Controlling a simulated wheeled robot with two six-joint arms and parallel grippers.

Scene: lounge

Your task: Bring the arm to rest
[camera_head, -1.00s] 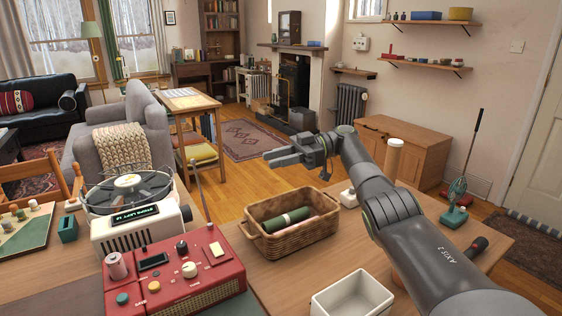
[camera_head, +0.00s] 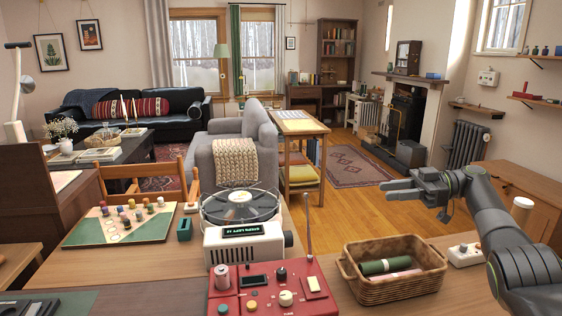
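My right arm comes in from the right edge, dark grey. Its gripper (camera_head: 392,190) points left and hangs in the air above and behind the wicker basket (camera_head: 372,290), over the view of the wood floor. Its two fingers look a little apart, with nothing between them. It touches nothing that I can see. My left arm and gripper are not in view.
The basket holds a green roll (camera_head: 388,266). A red control box (camera_head: 262,293) and a white turntable unit (camera_head: 247,247) stand left of it on the table. A game board (camera_head: 95,232) lies further left. A lidded cylinder (camera_head: 521,212) stands near my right arm.

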